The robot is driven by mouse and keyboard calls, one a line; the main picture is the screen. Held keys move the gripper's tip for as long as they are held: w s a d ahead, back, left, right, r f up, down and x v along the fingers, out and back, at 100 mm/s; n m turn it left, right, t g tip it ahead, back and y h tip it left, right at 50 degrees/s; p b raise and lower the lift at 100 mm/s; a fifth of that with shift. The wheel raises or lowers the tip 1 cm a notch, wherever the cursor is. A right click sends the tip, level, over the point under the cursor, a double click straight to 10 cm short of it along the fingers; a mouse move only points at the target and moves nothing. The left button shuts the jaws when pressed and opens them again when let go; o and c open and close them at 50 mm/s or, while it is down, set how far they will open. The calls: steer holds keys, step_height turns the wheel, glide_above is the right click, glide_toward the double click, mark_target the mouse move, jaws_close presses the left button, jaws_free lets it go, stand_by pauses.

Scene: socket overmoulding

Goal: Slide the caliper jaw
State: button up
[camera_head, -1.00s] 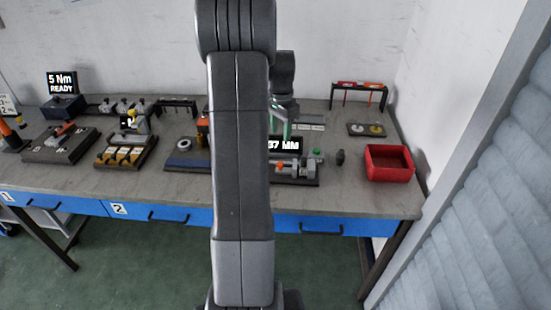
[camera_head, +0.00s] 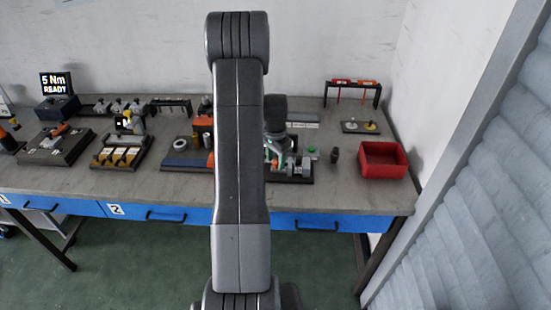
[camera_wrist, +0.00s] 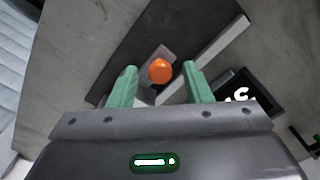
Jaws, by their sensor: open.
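The caliper gauge (camera_head: 304,168), a grey jaw assembly on a dark base, sits on the bench right of my arm in the head view. My arm hides its left part. In the wrist view an orange round knob (camera_wrist: 160,70) stands on a small grey block over the dark base (camera_wrist: 128,58). My gripper (camera_wrist: 160,72) has two green fingers spread apart, one on each side of the knob, with visible gaps. The gauge's display (camera_wrist: 240,95) is partly seen at right, its reading cut off by my gripper body.
A red bin (camera_head: 383,170) stands right of the gauge, with a small dark part (camera_head: 334,156) between them. A small plate with discs (camera_head: 361,127) and a rack with red and orange tags (camera_head: 352,83) are behind. Other fixtures fill the left bench.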

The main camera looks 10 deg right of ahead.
steer(key=shift+c, duration=0.3)
jaws_close()
steer(key=shift+w+a+b, duration=0.2)
steer(key=shift+a+b, duration=0.1)
steer(key=shift+a, duration=0.4)
steer(key=shift+w+a+b, duration=0.2)
steer(key=shift+a+b, duration=0.05)
steer(key=shift+a, duration=0.4)
steer(key=shift+d+r, duration=0.1)
steer(key=shift+c, duration=1.5)
jaws_free()
steer(key=o, duration=0.4)
steer(key=shift+a, duration=0.25)
steer(key=shift+c, duration=0.2)
steer(key=shift+d, duration=0.1)
step_height(320, 180, up, 14)
steer(key=b, duration=0.1)
